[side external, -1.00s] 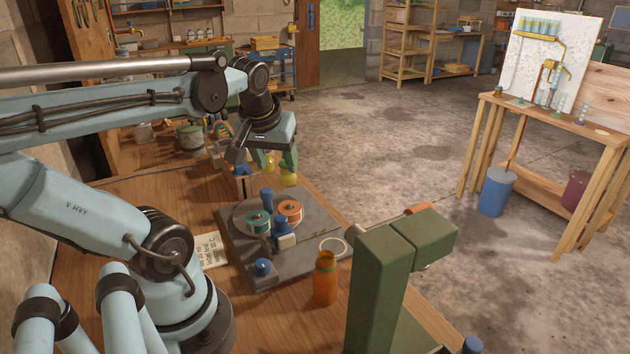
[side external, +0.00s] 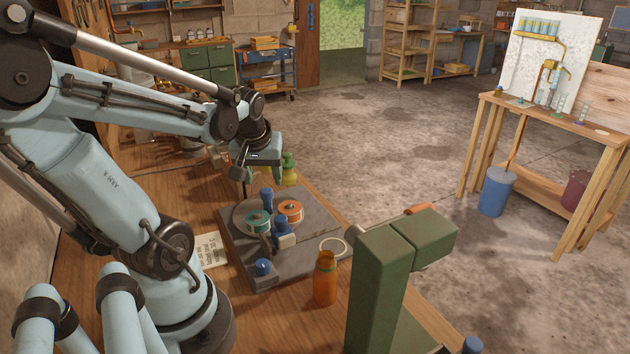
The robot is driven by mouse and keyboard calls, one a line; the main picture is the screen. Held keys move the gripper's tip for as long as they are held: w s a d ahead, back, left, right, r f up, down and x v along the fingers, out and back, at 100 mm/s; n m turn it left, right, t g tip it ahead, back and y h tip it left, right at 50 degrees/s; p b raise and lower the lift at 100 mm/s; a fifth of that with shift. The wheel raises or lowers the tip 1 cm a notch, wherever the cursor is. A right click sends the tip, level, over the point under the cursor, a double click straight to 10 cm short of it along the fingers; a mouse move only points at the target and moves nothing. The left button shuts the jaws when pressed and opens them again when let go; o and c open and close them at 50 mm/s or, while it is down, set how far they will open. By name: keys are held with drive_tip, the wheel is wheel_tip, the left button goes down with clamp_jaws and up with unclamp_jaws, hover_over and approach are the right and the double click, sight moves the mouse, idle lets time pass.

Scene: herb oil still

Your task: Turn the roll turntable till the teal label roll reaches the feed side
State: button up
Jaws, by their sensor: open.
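The roll turntable (side external: 240,207) is a grey disc on a dark square base plate (side external: 290,262) on the wooden bench. The teal label roll (side external: 257,221) sits on its near left part, and an orange roll (side external: 289,210) sits to the right of it. A blue post (side external: 267,198) stands behind and between them. A blue and cream part (side external: 284,234) stands at the disc's near edge. My gripper (side external: 261,180) is open, pointing down over the turntable's far edge. Its fingertips are small and partly hard to make out, and I cannot tell whether they touch anything.
A blue knob (side external: 263,268) is at the plate's near corner. An orange bottle (side external: 325,279) and a pale ring (side external: 333,246) are to the right. A tall green machine (side external: 378,285) fills the near right. A note (side external: 209,249) lies left.

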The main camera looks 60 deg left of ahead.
sight(266, 190)
drive_tip(key=shift+x, duration=2.4)
clamp_jaws()
